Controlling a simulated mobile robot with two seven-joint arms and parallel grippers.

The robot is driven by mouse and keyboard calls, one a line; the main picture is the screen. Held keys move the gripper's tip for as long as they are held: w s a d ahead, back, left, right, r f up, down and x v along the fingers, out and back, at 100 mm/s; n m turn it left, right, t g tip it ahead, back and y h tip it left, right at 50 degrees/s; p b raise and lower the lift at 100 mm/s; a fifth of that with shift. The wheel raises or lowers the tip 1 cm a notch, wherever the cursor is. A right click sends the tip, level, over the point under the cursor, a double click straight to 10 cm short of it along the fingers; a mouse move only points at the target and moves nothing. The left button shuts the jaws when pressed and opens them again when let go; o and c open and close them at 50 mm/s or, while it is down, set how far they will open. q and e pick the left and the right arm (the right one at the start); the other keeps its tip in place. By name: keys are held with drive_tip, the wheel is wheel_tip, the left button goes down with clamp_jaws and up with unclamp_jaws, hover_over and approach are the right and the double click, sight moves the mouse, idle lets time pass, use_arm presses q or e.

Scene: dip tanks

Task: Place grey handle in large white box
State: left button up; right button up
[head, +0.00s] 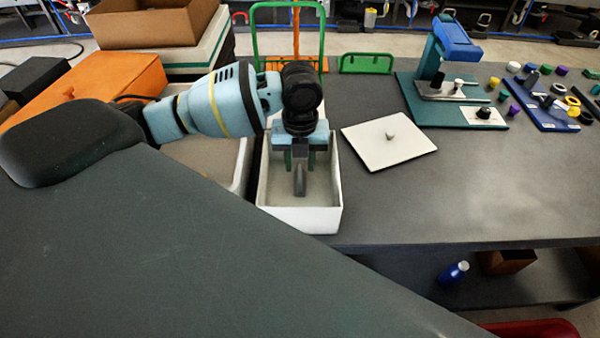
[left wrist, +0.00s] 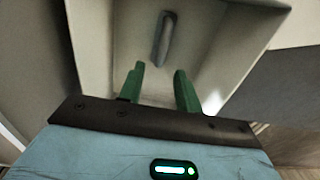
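The white box (head: 300,220) stands at the table's front edge, open at the top; its inside fills much of the left wrist view (left wrist: 100,45). The grey handle (head: 299,181) is within the box's outline, below my left gripper (head: 300,160). In the left wrist view the handle (left wrist: 165,40) shows beyond the fingertips, apart from them. The green fingers of my left gripper (left wrist: 158,70) are spread with nothing between them, pointing down into the box. I cannot tell whether the handle rests on the box floor. My right gripper is not in view.
A pale lid with a knob (head: 388,145) lies right of the box. Another white tray (head: 240,170) is close on the left, partly hidden by my arm. An orange case (head: 95,85) and a cardboard box (head: 155,22) stand further left.

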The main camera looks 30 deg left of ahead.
sight(300, 177)
use_arm(q)
wheel_tip(300, 177, up, 6)
drive_tip(key=shift+f, duration=0.1)
